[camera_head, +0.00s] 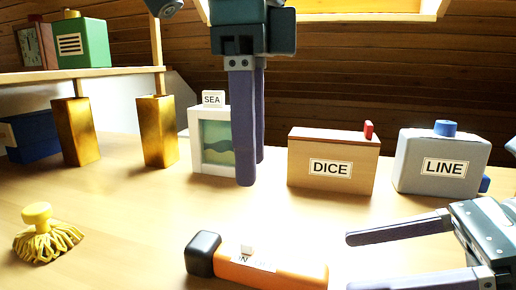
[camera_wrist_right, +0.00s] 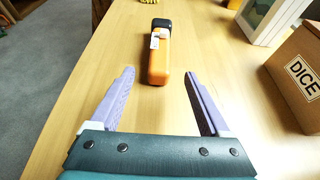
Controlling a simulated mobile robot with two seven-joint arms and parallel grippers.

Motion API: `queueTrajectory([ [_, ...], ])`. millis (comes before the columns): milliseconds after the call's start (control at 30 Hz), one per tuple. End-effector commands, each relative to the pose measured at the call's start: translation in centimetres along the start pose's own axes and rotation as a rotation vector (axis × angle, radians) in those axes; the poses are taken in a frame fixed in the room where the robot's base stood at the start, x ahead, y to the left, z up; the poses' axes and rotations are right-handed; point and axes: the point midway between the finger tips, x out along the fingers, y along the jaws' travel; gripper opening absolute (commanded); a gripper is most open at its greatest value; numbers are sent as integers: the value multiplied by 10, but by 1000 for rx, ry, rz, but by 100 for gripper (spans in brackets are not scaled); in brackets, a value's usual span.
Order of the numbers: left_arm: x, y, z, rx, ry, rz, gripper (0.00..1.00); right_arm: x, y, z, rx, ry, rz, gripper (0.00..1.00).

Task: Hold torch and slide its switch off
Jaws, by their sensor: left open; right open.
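The torch (camera_head: 285,272) lies on the table at the front, with an orange body and a black head (camera_head: 203,253) at its left end. A small white switch (camera_head: 247,250) stands up from a white, partly covered label on its top. My right gripper (camera_head: 352,263) is open and empty to the right of the torch. In the right wrist view the torch (camera_wrist_right: 159,62) lies ahead between the lines of the open fingers (camera_wrist_right: 158,73), black head farthest away. My left gripper (camera_head: 253,172) is open, its fingers pointing down behind the torch, in front of the SEA box.
Behind stand a white SEA box (camera_head: 197,150), a wooden DICE box (camera_head: 333,160) with a red knob, and a grey LINE box (camera_head: 440,163) with blue knobs. A yellow mop-like object (camera_head: 40,240) lies left. Gold posts (camera_head: 158,132) carry a shelf (camera_head: 110,75).

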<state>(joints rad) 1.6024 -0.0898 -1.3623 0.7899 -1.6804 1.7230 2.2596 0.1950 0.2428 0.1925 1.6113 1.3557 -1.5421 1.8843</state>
Motion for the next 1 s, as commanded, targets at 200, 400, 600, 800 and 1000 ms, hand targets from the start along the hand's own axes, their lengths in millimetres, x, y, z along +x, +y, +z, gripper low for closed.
queueTrajectory([
  [200, -2, 0, 5, -18, -27, 3, 50, 24, 1, 1, 1, -4, 3, 80],
  [400, -2, 1, 4, -16, -23, 3, 50, 61, 0, 1, 2, -4, 2, 80],
  [600, -2, 1, 4, -14, -22, 3, 50, 88, 0, 0, 2, -2, 1, 80],
  [800, -2, 1, 4, -14, -21, 4, 50, 99, 0, 0, -1, 0, 0, 80],
  [1000, -2, 1, 4, -14, -21, 4, 50, 99, 0, 0, -1, 0, 0, 80],
])
